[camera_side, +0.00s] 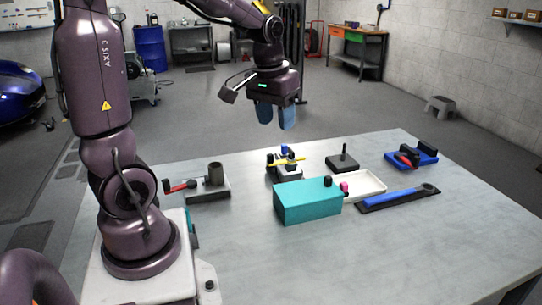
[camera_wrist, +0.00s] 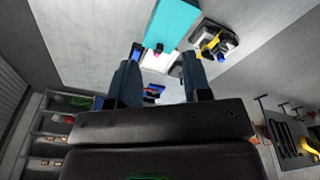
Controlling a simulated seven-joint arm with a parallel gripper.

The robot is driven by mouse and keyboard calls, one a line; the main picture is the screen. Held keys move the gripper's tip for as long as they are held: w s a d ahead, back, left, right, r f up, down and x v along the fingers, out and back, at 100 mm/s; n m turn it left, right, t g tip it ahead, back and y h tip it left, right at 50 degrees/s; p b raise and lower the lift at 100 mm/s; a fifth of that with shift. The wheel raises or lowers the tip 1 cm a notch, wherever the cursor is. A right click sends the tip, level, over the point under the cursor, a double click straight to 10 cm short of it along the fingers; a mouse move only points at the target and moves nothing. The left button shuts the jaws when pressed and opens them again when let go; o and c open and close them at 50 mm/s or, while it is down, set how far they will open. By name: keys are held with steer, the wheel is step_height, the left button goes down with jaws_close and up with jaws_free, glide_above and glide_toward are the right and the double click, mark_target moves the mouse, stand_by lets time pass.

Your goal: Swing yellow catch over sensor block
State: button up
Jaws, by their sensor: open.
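The yellow catch (camera_side: 290,161) is a thin bar on top of a small grey and black fixture (camera_side: 288,172) near the middle of the table. A small blue part (camera_side: 284,150) stands at its far side. I cannot tell which part is the sensor block. In the wrist view the yellow catch (camera_wrist: 211,44) shows at the upper right, beside the teal box. My gripper (camera_side: 275,125) has blue fingers pointing down, spread apart and empty. It hangs in the air above and behind the fixture, touching nothing. In the wrist view its fingers (camera_wrist: 160,75) frame an empty gap.
A teal box (camera_side: 307,201) stands just in front of the fixture, with a white tray (camera_side: 366,186) to its right. A red-handled fixture (camera_side: 204,187) is at left. A black post on a base (camera_side: 343,161), a blue wrench-like bar (camera_side: 399,198) and a blue clamp (camera_side: 411,157) are at right.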

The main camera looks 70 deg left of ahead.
mark_target(270, 154)
steer(key=w+a+f+n+g, duration=0.1)
steer(key=w+a+f+n, duration=0.2)
steer(key=a, duration=0.4)
steer(key=w+a+f+n, duration=0.1)
steer(key=a+f+n, duration=0.1)
steer(key=a+n, duration=0.35)
steer(key=w+a+f+n+g, duration=0.1)
steer(key=a+f+n, duration=0.2)
steer(key=a, duration=0.5)
steer(key=f, duration=1.3)
steer(key=shift+w, duration=0.2)
steer(key=shift+r, duration=0.1)
jaws_close()
